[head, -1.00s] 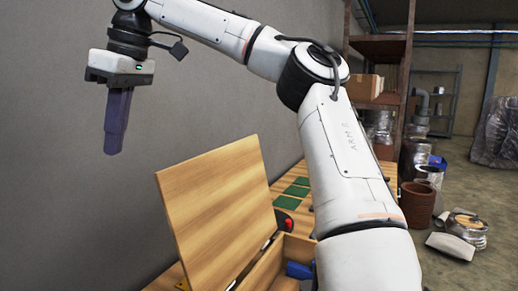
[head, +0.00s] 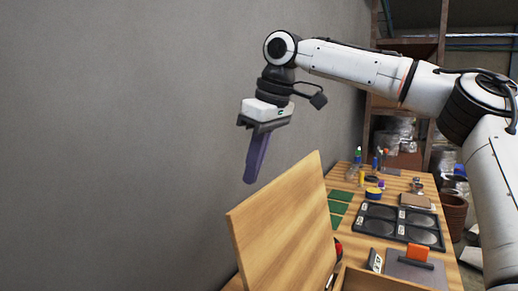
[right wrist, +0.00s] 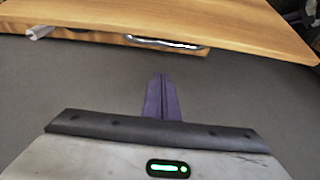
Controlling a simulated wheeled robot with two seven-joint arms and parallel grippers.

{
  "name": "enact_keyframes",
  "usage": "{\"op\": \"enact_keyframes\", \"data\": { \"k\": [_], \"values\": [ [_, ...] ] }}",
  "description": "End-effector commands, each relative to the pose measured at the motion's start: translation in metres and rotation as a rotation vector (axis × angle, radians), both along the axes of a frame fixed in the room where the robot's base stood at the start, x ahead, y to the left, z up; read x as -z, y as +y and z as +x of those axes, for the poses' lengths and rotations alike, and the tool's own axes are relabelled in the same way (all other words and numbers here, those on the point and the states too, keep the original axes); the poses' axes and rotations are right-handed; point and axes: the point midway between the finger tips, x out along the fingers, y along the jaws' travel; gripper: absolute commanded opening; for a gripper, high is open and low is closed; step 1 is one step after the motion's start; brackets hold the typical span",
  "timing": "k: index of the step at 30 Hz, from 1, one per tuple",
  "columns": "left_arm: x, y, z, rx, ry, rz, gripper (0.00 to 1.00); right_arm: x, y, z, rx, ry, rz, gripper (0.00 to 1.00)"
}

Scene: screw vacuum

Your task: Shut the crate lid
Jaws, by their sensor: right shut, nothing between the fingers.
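The crate lid (head: 285,228) is a light wooden panel standing raised and tilted up from the crate. The crate (head: 375,281) shows only its wooden rim at the bottom of the head view; its inside is mostly out of frame. My right gripper (head: 250,178) points down just above and behind the lid's upper left edge, on the wall side. Its purple fingers are shut together with nothing between them. In the right wrist view the purple fingers (right wrist: 162,98) point toward a wooden panel edge (right wrist: 170,28), apart from it. My left gripper is not in view.
The wooden table (head: 400,182) holds a black tray with round recesses (head: 385,222), green squares (head: 340,208), an orange-topped item (head: 418,253) and several small bottles. A grey wall (head: 120,140) stands close on the left. Shelves (head: 408,45) stand behind.

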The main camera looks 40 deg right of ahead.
Motion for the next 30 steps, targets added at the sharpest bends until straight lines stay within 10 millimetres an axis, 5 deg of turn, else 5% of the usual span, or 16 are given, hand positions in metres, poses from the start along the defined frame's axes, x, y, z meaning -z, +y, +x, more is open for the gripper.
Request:
{"op": "enact_keyframes", "data": {
  "k": [4,12,30],
  "values": [
    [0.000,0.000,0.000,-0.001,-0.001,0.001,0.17,0.027,0.002,0.005,-0.002,0.000,0.002,0.00],
    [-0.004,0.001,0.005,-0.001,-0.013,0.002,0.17,0.022,-0.008,-0.028,0.001,-0.003,0.002,0.00],
    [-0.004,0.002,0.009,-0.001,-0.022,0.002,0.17,0.020,-0.009,-0.033,-0.002,-0.029,0.010,0.00]
  ]
}}
